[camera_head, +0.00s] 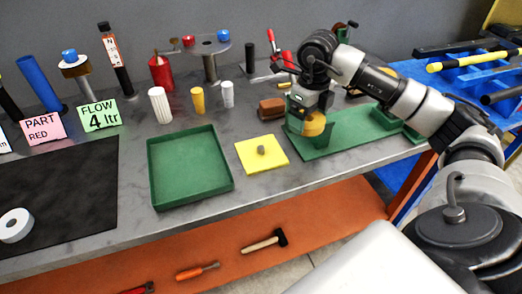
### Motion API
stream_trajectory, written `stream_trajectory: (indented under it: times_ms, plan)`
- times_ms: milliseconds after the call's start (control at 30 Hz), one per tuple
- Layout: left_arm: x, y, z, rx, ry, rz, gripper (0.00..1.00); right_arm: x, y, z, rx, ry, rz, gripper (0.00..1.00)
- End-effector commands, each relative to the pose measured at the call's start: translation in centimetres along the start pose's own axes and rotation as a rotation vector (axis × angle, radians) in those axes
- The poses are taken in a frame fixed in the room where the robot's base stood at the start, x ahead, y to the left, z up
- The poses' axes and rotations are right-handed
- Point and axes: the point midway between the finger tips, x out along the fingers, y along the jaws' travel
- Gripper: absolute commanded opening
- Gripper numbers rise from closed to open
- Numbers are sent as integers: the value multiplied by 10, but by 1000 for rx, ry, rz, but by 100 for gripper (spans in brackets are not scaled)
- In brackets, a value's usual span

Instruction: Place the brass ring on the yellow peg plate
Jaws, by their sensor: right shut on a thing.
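The yellow peg plate (250,159) lies flat on the grey bench, right of the green tray, with a short grey peg standing in its middle. The peg is bare. My right gripper (308,119) is to the right of the plate, over the left end of a green base, pointing down. It is shut on a round gold-coloured piece, which looks like the brass ring (314,126). The gripper body hides part of the ring, and I cannot tell whether it touches the green base. My left gripper is not in view.
The empty green tray (153,176) stands left of the plate. A black mat (70,190) with a white roll (15,225) is at left. An orange shelf (215,250) lies below the bench.

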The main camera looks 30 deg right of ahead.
Motion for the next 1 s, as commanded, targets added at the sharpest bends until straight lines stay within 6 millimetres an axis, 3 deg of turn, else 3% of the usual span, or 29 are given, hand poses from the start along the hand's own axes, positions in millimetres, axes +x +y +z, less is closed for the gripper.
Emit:
stream_trajectory:
  times_ms: [167, 600, 867, 1000]
  plan:
    - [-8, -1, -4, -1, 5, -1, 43, 10, 15, 19, 22, -5, 6, 36]
    - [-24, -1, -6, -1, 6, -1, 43, 60, 65, 84, 22, -3, 3, 36]
    - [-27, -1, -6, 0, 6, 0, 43, 72, 71, 91, 23, -3, 1, 36]
    - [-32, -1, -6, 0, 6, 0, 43, 90, 71, 90, 22, 0, 1, 36]
